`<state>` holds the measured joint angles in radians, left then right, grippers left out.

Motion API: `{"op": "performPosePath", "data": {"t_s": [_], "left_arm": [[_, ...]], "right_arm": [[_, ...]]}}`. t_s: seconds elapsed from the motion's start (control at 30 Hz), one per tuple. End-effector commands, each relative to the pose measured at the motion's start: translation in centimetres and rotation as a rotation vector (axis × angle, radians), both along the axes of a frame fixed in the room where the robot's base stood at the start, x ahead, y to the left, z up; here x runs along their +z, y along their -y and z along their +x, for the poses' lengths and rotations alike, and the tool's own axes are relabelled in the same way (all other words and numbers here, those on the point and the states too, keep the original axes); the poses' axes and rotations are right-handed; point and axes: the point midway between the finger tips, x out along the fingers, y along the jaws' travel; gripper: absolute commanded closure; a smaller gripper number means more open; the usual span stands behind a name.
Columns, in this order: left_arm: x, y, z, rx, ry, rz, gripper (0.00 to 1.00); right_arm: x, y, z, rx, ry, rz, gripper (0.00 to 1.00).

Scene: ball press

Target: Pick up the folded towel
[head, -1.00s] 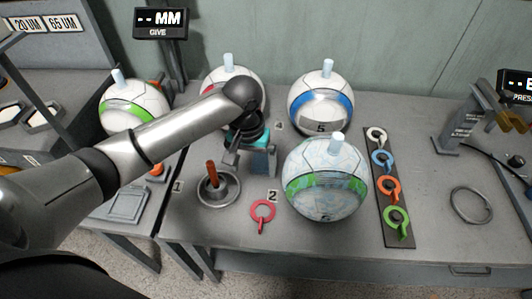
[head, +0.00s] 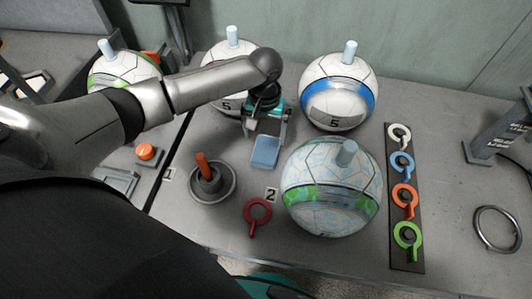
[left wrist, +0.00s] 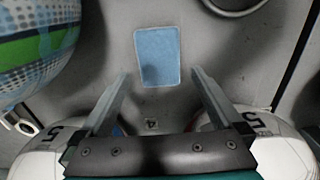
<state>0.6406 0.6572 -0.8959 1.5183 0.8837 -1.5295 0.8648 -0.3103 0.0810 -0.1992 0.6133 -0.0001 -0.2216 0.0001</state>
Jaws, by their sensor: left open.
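The folded towel is a small light-blue rectangle (head: 265,151) lying flat on the grey table, left of the nearest green-banded ball. In the left wrist view the towel (left wrist: 157,55) lies just beyond the fingertips, roughly centred between them. My left gripper (head: 266,134) is open and empty, pointing down above the towel's far end. In the left wrist view its two fingers (left wrist: 160,73) are spread wider than the towel, and nothing is between them. I cannot tell its exact height above the table. My right gripper is not in view.
A green-banded ball (head: 332,203) stands close to the towel's right. A blue-banded ball (head: 338,95) and another ball (head: 232,62) stand behind. A round dish with an orange handle (head: 212,185) and a red ring tag (head: 257,214) lie in front. A tag strip (head: 407,250) is to the right.

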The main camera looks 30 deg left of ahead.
Motion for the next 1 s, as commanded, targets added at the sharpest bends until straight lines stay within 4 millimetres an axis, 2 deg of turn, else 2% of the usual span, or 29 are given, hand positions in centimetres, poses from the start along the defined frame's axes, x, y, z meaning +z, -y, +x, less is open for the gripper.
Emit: {"op": "performPosePath", "data": {"t_s": [0.03, 0.33, 0.6, 0.83, 0.87, 1.0], "left_arm": [[-0.8, 0.0, 0.0, 0.0, -0.001, 0.0, 0.0], [-2.6, 0.1, 0.0, -0.001, -0.001, 0.0, 0.0], [-6.5, 0.1, 0.0, -0.001, -0.001, 0.001, 0.0], [-6.6, 0.2, 0.0, -0.002, 0.001, -0.001, 0.0], [-6.6, 0.2, 0.0, -0.002, 0.001, -0.001, 0.01], [-6.6, 0.2, 0.0, -0.002, 0.001, -0.001, 0.17]], "right_arm": [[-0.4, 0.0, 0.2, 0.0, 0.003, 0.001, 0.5], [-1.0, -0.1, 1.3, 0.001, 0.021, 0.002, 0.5], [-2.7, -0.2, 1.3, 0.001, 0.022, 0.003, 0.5], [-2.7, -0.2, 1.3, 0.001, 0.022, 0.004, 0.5], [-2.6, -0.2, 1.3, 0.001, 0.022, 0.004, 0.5], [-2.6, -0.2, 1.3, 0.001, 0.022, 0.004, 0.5]]}}
